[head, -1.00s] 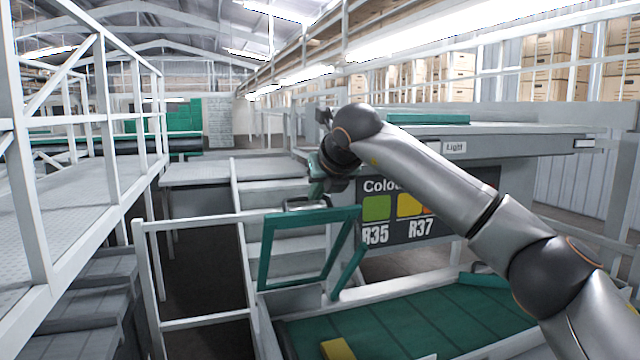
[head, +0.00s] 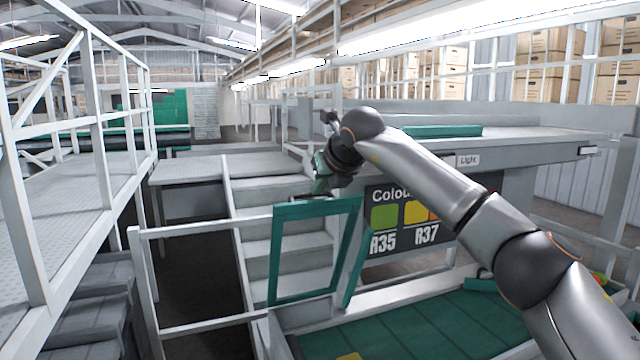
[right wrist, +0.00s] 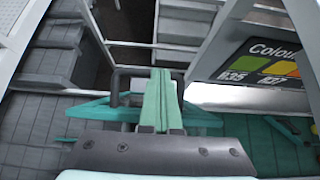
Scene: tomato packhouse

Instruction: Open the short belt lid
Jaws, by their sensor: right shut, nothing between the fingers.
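The short belt lid (head: 276,255) is a green open frame standing steeply raised at the left end of the green belt (head: 430,325). In the right wrist view the lid (right wrist: 92,112) lies across the middle, with a dark arched handle (right wrist: 117,85) on it. My right gripper (head: 318,190) is at the lid's top edge in the head view. In the right wrist view its green fingers (right wrist: 163,85) are closed together and overlap the handle; nothing shows between them. Whether they touch the handle or lid I cannot tell. My left gripper is in neither view.
Grey steps (head: 275,222) rise behind the lid. A white railing (head: 190,232) stands left of it. The colour sign (head: 400,222) hangs to the right, under a grey bench (head: 540,142). A yellow piece (head: 348,356) shows at the belt's near edge.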

